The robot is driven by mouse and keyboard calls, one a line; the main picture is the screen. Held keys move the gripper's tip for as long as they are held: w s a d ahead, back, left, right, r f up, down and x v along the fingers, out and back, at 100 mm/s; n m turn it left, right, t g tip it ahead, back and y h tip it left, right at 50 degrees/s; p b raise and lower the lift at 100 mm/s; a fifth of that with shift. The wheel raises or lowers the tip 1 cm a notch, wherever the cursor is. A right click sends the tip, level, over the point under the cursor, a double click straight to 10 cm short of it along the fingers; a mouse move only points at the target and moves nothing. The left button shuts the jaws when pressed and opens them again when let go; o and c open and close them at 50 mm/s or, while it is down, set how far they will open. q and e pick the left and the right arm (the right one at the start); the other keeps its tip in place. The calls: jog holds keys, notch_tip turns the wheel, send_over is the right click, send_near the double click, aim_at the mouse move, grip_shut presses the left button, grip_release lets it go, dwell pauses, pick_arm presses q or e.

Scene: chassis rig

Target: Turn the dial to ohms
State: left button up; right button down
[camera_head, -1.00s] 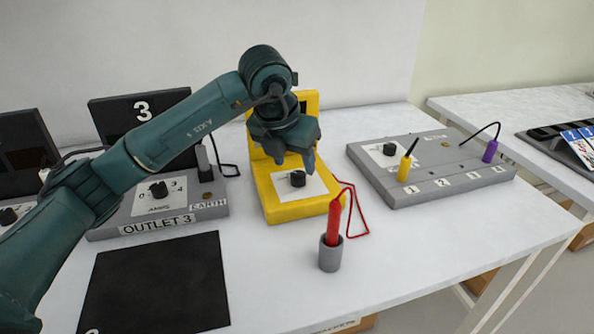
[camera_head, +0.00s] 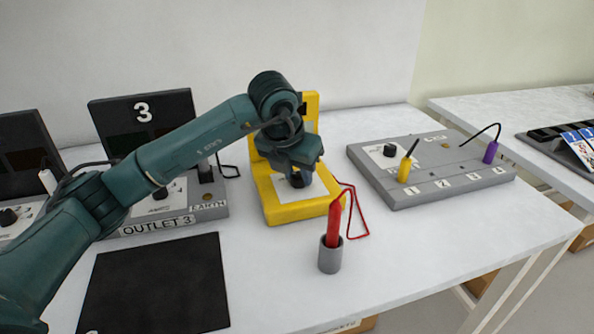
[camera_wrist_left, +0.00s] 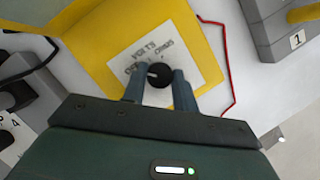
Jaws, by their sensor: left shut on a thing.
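The yellow meter (camera_head: 272,201) stands on the white table with a white dial plate (camera_head: 316,188) on its base. In the left wrist view the black dial (camera_wrist_left: 158,73) sits between the two fingers of my left gripper (camera_wrist_left: 159,82). My left gripper (camera_head: 298,178) is shut on the dial from above and hides much of it in the head view. The plate reads "VOLTS", "OHMS" and a third word, partly blurred. The dial's pale pointer mark points to the left in the wrist view. My right gripper is not in view.
A red probe (camera_head: 333,225) stands in a grey holder (camera_head: 330,258) in front of the meter. The Outlet 3 box (camera_head: 210,211) is close on the left. A grey panel (camera_head: 432,170) with yellow and purple plugs is right. A black mat (camera_head: 160,285) lies front left.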

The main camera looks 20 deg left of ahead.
pick_arm(q)
jog(key=c, duration=0.3)
jog(key=shift+m, duration=0.3)
jog(key=m, duration=0.1)
jog(key=m+h+b, duration=0.1)
jog(key=m, duration=0.1)
jog(key=shift+w+a+g+h, duration=0.1)
jog(key=shift+a+g+h, duration=0.05)
jog(key=shift+g+h, duration=0.15)
jog(key=m+g+h, duration=0.1)
jog(key=m, duration=0.3)
jog(key=shift+w+r+m, duration=0.1)
jog(key=shift+m, duration=0.3)
jog(key=m+g, duration=0.1)
jog(key=m, duration=0.1)
jog(key=m+h+p, duration=0.1)
jog(key=m, duration=0.1)
jog(key=shift+w+a+m+g, duration=0.1)
jog(key=shift+m+g, duration=0.2)
jog(key=shift+g, duration=0.1)
jog(key=shift+w+m+g, duration=0.1)
jog(key=shift+m+g, duration=0.9)
jog(key=shift+m, duration=1.3)
